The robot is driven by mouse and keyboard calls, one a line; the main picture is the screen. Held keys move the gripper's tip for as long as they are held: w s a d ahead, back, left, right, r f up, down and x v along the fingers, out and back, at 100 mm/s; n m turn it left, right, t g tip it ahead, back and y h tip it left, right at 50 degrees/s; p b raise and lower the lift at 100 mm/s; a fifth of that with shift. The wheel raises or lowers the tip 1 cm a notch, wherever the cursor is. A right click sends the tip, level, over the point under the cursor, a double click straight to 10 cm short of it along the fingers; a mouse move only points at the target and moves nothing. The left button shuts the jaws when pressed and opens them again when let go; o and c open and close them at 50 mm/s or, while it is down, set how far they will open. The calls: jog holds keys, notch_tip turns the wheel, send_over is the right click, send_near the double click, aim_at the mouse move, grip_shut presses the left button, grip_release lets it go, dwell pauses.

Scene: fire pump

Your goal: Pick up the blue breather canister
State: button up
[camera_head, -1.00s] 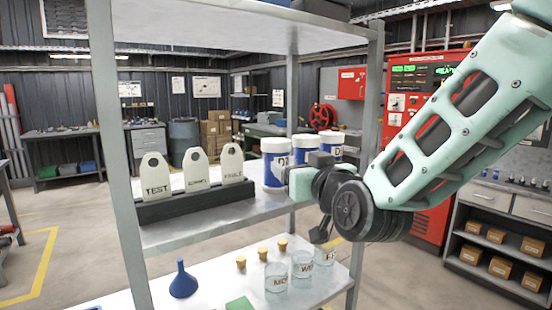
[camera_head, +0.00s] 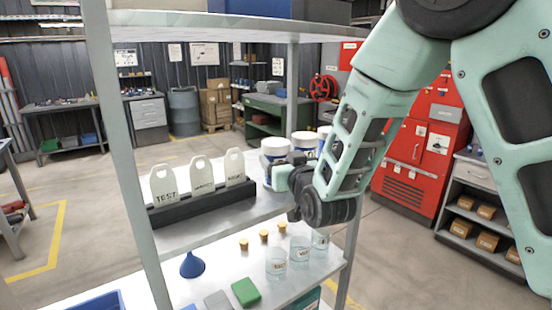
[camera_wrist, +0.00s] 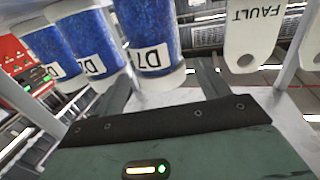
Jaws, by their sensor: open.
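Several blue canisters with white lids and white labels stand in a row on the middle shelf (camera_head: 220,222). The front one (camera_head: 275,150) is partly hidden by my gripper (camera_head: 284,176) in the head view. In the wrist view, which appears upside down, the nearest canister, labelled D7 (camera_wrist: 148,35), stands between and just beyond the two fingers of my gripper (camera_wrist: 162,75). The gripper is open and holds nothing. Two more canisters (camera_wrist: 94,45) (camera_wrist: 48,52) stand to the left in the wrist view. Whether a finger touches the D7 canister is unclear.
White tags (camera_head: 202,176) marked TEST and others stand in a black rack (camera_head: 205,212) left of the canisters. An upper shelf (camera_head: 200,24) and shelf posts (camera_head: 122,150) frame the space. The lower shelf holds a blue funnel (camera_head: 192,265), beakers (camera_head: 300,252) and corks (camera_head: 264,236).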

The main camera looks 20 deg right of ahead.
jog(key=w+p, duration=0.3)
jog(key=w, duration=0.2)
jog(key=shift+w+p, duration=0.1)
jog(key=shift+p, duration=0.2)
jog(key=shift+w+f, duration=0.15)
jog(key=shift+w, duration=0.05)
jog(key=c, duration=0.9)
